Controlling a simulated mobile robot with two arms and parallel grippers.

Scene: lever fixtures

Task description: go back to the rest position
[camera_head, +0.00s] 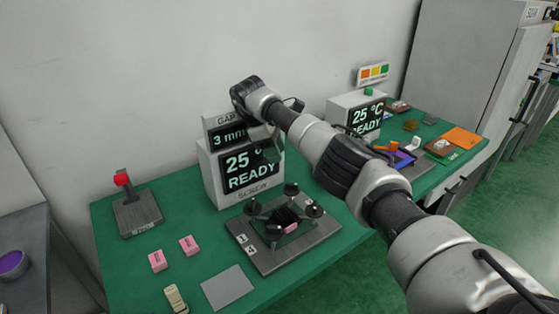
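My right arm reaches in from the lower right, across the table, to the display unit. My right gripper (266,143) hangs in front of the display unit (212,181), which reads "GAP 3 mm" and "25 °C READY". Its fingers are small and partly lost against the dark screen, so I cannot tell whether they are open or shut. My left gripper is not in view. Below the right gripper stands a dark fixture plate (257,257) with several black knobs, a black finned block (285,216) and a pink piece.
A red-knobbed lever (122,180) stands at the left of the green table (112,251). Two pink blocks (157,260), a grey square (227,287) and a beige piece (176,298) lie in front. A second display unit (346,112) and an orange sheet (461,138) are at the right.

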